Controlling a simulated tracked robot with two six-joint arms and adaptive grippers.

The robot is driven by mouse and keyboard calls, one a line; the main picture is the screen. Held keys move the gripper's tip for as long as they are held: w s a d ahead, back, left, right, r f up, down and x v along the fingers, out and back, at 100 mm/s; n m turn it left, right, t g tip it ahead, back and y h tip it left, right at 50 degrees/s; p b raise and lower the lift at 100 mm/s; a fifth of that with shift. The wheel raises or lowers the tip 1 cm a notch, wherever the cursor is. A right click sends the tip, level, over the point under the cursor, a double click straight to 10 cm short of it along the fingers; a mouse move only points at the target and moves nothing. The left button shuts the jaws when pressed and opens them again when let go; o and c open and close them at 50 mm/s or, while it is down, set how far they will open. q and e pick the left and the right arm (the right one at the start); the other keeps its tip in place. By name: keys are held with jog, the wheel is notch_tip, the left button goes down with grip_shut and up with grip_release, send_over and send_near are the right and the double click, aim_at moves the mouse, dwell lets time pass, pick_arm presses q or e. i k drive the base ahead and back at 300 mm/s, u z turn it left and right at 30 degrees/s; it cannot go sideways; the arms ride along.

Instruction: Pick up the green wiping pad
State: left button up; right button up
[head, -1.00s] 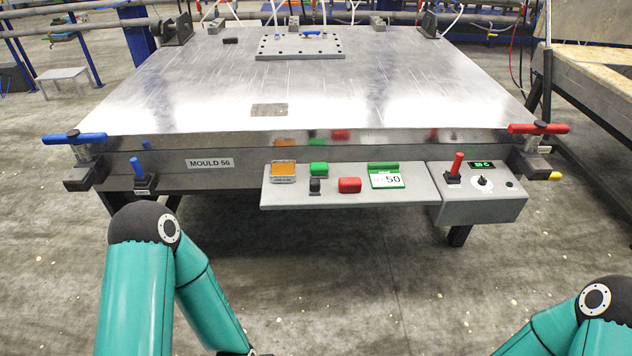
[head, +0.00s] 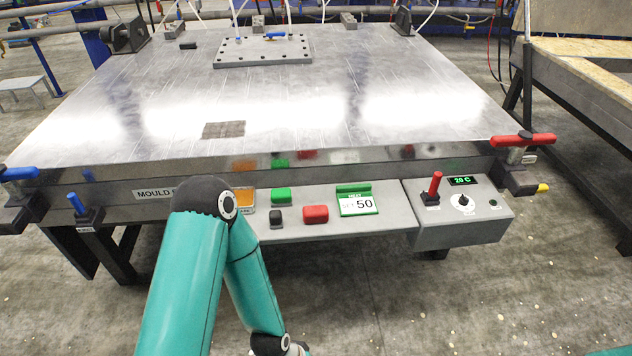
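The green wiping pad (head: 281,195) is a small green block on the grey shelf (head: 300,229) at the front of the mould. It lies behind a small black block (head: 276,216), between an orange pad (head: 244,198) and a red block (head: 315,214). My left arm comes up from the bottom and its elbow partly covers the shelf's left end. Its forearm runs down to the bottom edge, and the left gripper is out of view. Only a sliver of my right arm shows at the bottom right; its gripper is out of view.
A control box (head: 459,219) with a red lever adjoins the shelf. Red (head: 523,140) and blue (head: 19,174) clamp handles stick out at the mould's front corners.

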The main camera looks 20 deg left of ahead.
aim_at(279, 196)
jog(key=u, duration=0.1)
jog(key=i, duration=1)
jog(key=u, duration=0.45)
